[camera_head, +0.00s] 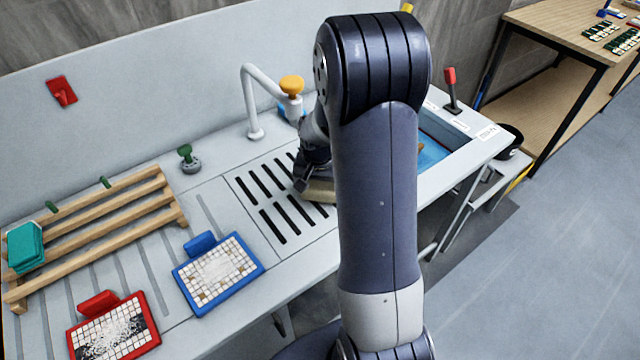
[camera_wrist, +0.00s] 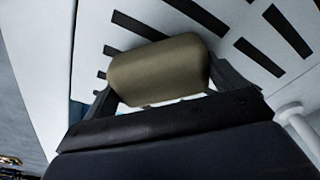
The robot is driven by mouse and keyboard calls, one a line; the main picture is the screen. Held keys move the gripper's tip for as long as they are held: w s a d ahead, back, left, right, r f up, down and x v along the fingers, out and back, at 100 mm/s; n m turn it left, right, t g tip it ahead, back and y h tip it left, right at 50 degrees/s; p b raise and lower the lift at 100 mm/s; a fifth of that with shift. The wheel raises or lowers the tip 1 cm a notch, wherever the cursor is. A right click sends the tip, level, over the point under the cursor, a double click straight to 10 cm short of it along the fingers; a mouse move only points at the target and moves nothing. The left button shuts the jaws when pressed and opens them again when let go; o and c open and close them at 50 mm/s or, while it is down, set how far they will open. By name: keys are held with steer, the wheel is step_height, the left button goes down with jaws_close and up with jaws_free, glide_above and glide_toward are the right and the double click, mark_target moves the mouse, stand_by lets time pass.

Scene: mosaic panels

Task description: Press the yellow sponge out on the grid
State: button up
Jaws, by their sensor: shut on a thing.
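The yellow sponge (camera_wrist: 158,70) looks dull olive-tan in the wrist view. My gripper (camera_wrist: 160,88) is shut on it, with one finger at each end. In the head view the sponge (camera_head: 320,190) shows as a pale block at the right part of the slotted grid (camera_head: 262,212), partly hidden by my arm. My gripper (camera_head: 312,178) is above the grid there. The sponge is at or just over the slots; I cannot tell whether it touches them.
A tap with an orange knob (camera_head: 291,84) stands behind the grid. A water basin (camera_head: 432,152) lies to the right, partly behind my arm. A blue-framed mosaic panel (camera_head: 220,301), a red-framed one (camera_head: 113,352) and a wooden rack (camera_head: 90,222) with teal cloths (camera_head: 25,247) are left.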

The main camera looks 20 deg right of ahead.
steer(key=shift+f+b, duration=0.5)
steer(key=shift+f, duration=0.1)
stand_by(0.7)
steer(key=shift+s+f, duration=0.2)
steer(key=shift+f, duration=0.05)
stand_by(2.0)
steer(key=shift+w+r+p, duration=0.2)
steer(key=shift+r+p, duration=2)
steer(key=shift+r, duration=1.55)
steer(key=shift+f, duration=0.1)
